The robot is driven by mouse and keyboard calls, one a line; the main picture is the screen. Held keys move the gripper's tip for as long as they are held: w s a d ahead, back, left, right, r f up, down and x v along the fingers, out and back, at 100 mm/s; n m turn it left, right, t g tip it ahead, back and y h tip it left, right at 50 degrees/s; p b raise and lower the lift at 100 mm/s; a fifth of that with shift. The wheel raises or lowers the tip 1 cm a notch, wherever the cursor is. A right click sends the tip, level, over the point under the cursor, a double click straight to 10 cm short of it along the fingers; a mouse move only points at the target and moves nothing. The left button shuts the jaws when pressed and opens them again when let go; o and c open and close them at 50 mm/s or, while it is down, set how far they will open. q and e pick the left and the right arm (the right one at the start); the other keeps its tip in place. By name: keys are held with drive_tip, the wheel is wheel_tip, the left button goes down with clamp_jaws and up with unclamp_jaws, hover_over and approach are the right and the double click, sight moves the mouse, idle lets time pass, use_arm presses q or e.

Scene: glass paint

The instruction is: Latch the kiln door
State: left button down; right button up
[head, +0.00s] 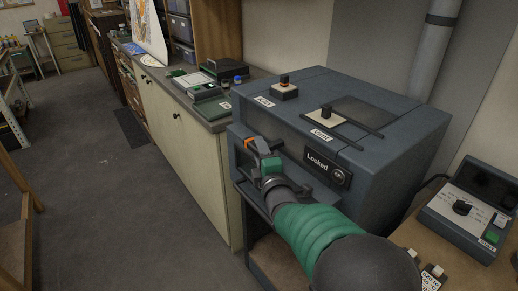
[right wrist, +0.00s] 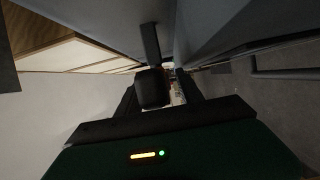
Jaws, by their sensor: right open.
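The kiln (head: 395,150) is a blue-grey box on the right in the head view. Its front has a "Locked" sign (head: 318,162) with a round dark lock (head: 341,177) beside it. My right gripper (head: 262,150) is at the left part of the kiln front, by a small orange piece (head: 240,143); whether that piece is the latch I cannot tell. In the right wrist view the gripper (right wrist: 158,92) is open, with a dark block-ended bar (right wrist: 152,88) in front of or between its fingers; contact is unclear. My arm hides part of the front. My left gripper is not in view.
A "Kiln" label (head: 264,101) and a "Lever" label (head: 320,134) lie on the kiln top near small knobs. A long counter (head: 185,145) with boxes stands on the left. A control box (head: 468,210) sits at the far right. The floor (head: 120,220) is clear at left.

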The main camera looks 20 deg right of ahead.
drive_tip(key=shift+w+f, duration=0.15)
clamp_jaws()
drive_tip(key=shift+a, duration=0.1)
